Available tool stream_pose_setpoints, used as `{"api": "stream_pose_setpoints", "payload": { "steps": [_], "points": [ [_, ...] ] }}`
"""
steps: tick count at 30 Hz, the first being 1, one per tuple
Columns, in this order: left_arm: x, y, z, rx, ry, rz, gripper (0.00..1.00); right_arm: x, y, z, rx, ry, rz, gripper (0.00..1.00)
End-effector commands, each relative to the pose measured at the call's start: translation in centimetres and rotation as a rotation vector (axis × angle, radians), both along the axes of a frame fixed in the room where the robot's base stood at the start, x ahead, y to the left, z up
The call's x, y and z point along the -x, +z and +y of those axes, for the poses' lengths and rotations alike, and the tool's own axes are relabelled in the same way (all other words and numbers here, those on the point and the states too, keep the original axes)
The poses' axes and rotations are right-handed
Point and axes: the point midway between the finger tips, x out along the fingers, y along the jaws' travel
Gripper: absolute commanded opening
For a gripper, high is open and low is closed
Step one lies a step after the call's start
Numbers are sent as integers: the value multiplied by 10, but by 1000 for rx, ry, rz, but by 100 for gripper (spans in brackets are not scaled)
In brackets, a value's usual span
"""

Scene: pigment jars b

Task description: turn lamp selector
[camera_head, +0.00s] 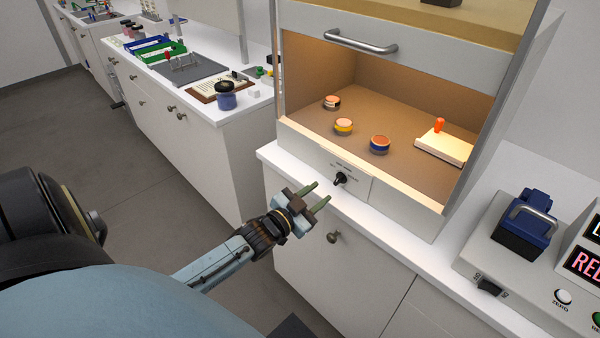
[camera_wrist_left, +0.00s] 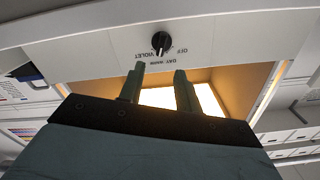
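The lamp selector (camera_head: 340,178) is a small black knob on the white front panel below the lit cabinet opening. In the left wrist view the knob (camera_wrist_left: 161,41) has printed labels around it that read OFF, VIOLET, DAY and WARM, upside down. My left gripper (camera_head: 319,193) is open and empty, a little left of and below the knob in the head view. Its two greenish fingers (camera_wrist_left: 160,86) point toward the panel, apart from the knob. My right gripper is not in view.
The lit cabinet holds several jars, including a blue one (camera_head: 380,145), and a pale block with an orange peg (camera_head: 439,126). Its raised sash has a metal handle (camera_head: 361,43). A blue-topped device (camera_head: 524,224) stands on the right counter. A drawer knob (camera_head: 334,237) sits below the gripper.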

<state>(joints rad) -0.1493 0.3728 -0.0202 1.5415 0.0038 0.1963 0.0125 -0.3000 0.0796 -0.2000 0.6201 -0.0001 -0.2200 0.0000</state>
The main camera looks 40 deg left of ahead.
Motion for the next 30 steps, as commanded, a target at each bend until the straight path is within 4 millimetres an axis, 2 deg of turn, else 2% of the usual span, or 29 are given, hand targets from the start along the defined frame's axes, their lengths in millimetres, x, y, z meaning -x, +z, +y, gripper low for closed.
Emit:
{"api": "stream_pose_setpoints", "payload": {
  "steps": [1, 6, 12, 30],
  "points": [
    [12, -1, 1, 0, -1, 3, 34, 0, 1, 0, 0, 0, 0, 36],
    [41, 0, 3, 0, 0, 2, 34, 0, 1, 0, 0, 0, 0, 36],
    [59, 0, 4, 0, 0, 0, 34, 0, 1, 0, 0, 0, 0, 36],
    [62, 0, 5, 0, 0, 0, 34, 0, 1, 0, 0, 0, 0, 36]
  ]
}}
